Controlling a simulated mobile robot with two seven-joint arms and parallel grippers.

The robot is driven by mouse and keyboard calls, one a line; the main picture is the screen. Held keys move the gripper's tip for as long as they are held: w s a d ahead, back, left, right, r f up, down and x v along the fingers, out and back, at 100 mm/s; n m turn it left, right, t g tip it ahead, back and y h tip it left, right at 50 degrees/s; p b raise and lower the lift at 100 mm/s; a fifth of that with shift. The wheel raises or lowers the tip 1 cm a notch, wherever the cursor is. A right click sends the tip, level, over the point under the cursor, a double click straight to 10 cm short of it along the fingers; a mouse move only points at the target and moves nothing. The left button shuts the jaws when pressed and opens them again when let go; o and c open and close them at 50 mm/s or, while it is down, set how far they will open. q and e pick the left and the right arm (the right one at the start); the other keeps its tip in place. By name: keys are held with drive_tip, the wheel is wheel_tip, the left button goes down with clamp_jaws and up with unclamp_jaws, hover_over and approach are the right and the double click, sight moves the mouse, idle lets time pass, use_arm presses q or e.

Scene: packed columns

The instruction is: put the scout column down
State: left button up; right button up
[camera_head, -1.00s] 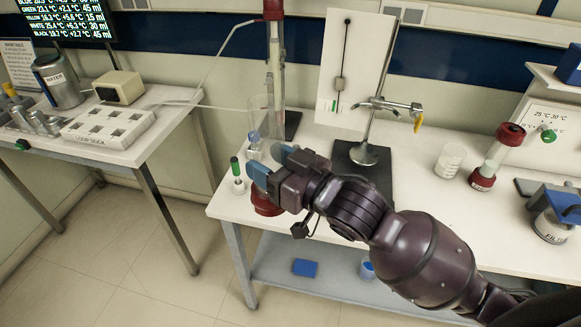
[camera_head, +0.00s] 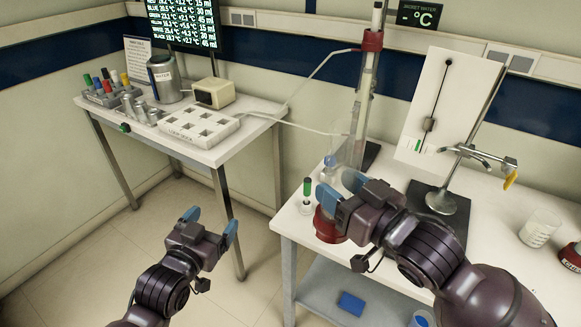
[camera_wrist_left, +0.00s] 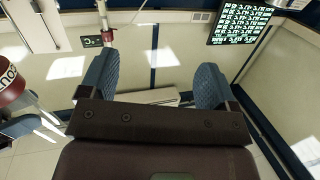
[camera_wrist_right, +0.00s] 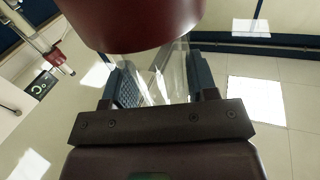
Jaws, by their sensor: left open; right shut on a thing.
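My right gripper (camera_head: 340,190) is shut on the clear tube of a column, the scout column (camera_head: 327,226). In the head view the column's dark red end shows just below the fingers, by the bench's front left corner. I cannot tell whether it touches the bench top. In the right wrist view a dark red end (camera_wrist_right: 130,22) looms close, with the clear tube (camera_wrist_right: 165,80) between the fingers. The left wrist view shows a dark red end (camera_wrist_left: 12,85) with partly cut-off white lettering. My left gripper (camera_head: 210,221) is open and empty, in the gap left of the bench.
A green-topped vial (camera_head: 306,195) stands close left of the column. Behind are a tall red-collared column (camera_head: 372,42) and a clamp stand (camera_head: 440,202). A beaker (camera_head: 540,228) stands right. A side table (camera_head: 222,153) holds a white socket block (camera_head: 198,127).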

use_arm(q)
drive_tip(key=d+r+m+h, duration=0.25)
drive_tip(key=d+r, duration=0.25)
drive_tip(key=r, duration=0.4)
drive_tip(key=d+r+m+h, duration=0.2)
drive_tip(key=d+r+h, duration=0.3)
drive_tip(key=r, duration=0.4)
use_arm(e)
drive_tip(key=shift+r, duration=0.1)
use_arm(q)
drive_tip(key=m+g+h, duration=0.2)
drive_tip(key=g, duration=0.3)
approach(356, 139)
drive_tip(key=w+f, duration=0.2)
drive_tip(key=shift+n, duration=0.25)
drive_tip(key=x, duration=1.1)
drive_tip(key=shift+w+f, duration=0.1)
drive_tip(key=shift+w, duration=0.25)
